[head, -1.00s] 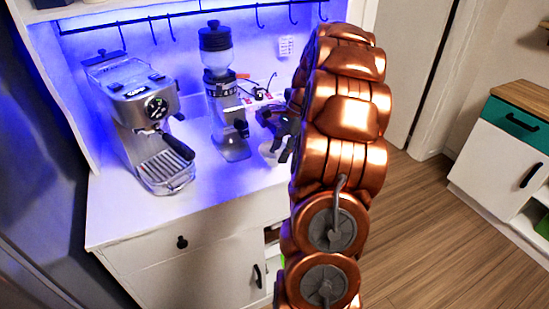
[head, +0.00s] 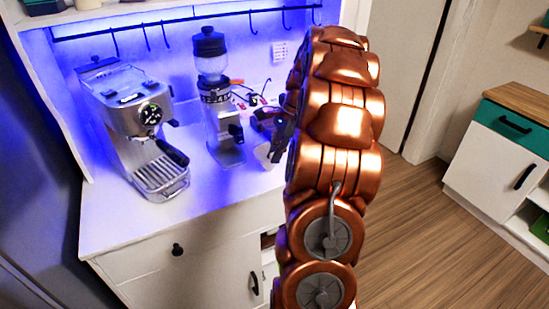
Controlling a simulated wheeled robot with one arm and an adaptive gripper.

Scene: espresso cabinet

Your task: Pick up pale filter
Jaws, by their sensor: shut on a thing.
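The pale filter (head: 263,153) is a small whitish piece at the back right of the white counter, just right of the grinder. My gripper (head: 275,149), dark and partly hidden behind my copper arm, is at its right side and shut on it. The arm covers the filter's right side and most of the gripper. I cannot tell whether the filter still touches the counter.
A steel espresso machine (head: 142,120) stands at the left of the counter (head: 120,225). The front counter is clear.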

